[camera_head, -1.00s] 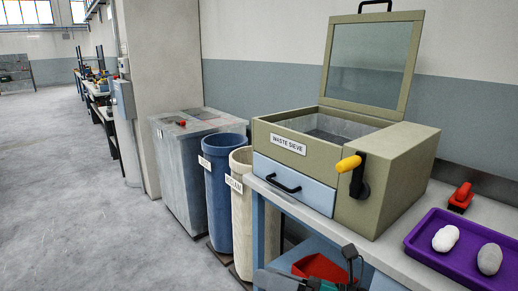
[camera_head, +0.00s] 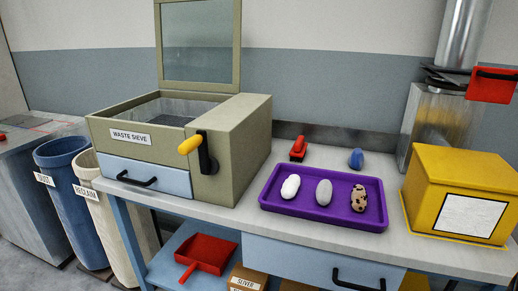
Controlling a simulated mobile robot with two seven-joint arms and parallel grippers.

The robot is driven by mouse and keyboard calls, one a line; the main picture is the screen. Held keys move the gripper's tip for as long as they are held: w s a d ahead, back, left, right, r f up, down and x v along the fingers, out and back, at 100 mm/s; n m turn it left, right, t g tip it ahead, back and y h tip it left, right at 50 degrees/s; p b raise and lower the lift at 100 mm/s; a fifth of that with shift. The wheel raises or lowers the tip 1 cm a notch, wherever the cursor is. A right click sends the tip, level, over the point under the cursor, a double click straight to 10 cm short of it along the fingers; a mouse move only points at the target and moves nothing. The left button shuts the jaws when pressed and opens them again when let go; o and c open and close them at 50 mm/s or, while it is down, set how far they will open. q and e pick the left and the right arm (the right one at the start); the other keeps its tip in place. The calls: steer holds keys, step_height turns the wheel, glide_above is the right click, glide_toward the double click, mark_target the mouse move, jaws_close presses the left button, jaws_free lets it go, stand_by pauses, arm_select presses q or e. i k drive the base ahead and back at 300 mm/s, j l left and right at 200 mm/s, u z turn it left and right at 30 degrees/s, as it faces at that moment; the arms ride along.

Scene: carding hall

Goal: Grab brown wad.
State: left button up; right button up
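A brown wad with dark speckles (camera_head: 359,198) lies at the right end of a purple tray (camera_head: 281,214) on the worktop. A white wad (camera_head: 290,187) and a grey wad (camera_head: 324,192) lie in the same tray to its left, apart from each other. Neither of my grippers shows in the head view, so their state is hidden.
The waste sieve (camera_head: 240,155) stands left of the tray with its lid up. A yellow box (camera_head: 470,170) stands to the right. A red-handled tool (camera_head: 298,149) and a blue object (camera_head: 356,158) lie behind the tray. Bins (camera_head: 75,190) stand at far left.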

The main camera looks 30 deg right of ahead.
mark_target(358, 196)
steer(key=k+z, duration=0.15)
steer(key=z, duration=1.55)
